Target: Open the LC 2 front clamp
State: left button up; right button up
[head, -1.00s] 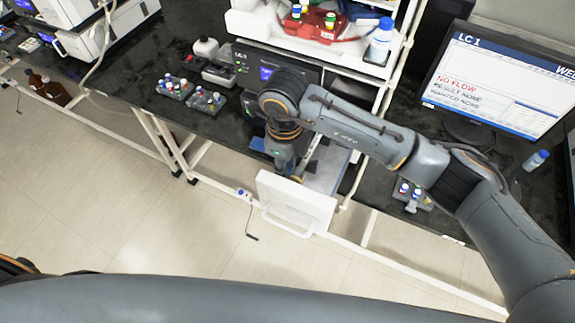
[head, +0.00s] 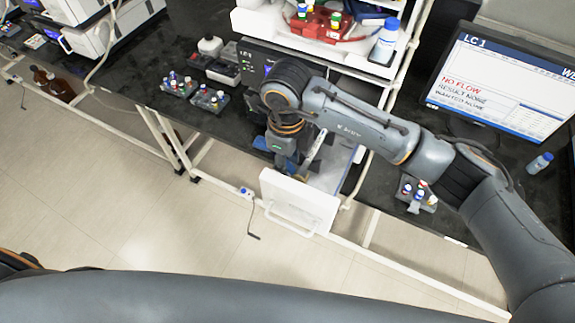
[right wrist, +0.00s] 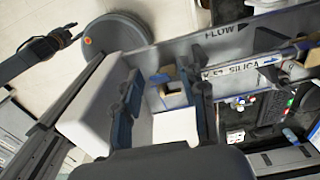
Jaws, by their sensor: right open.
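The LC 2 compartment is pulled out, with its white front panel (head: 300,203) standing over the floor. My right gripper (head: 294,172) is inside it, behind the panel; the wrist hides much of it. I cannot tell if that clamp is open. A white column (right wrist: 240,72) marked SILICA runs off to the right from behind the right finger.
A grey wall (right wrist: 235,40) marked FLOW runs beside the column. Vial racks (head: 208,98) stand on the black bench left of my wrist. A monitor (head: 495,85) showing LC 1 stands at the right. The floor in front is clear.

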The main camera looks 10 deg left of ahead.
notch_tip(320, 180, up, 10)
jog(key=shift+a, duration=0.2)
jog(key=shift+s, duration=0.15)
dwell(0.4)
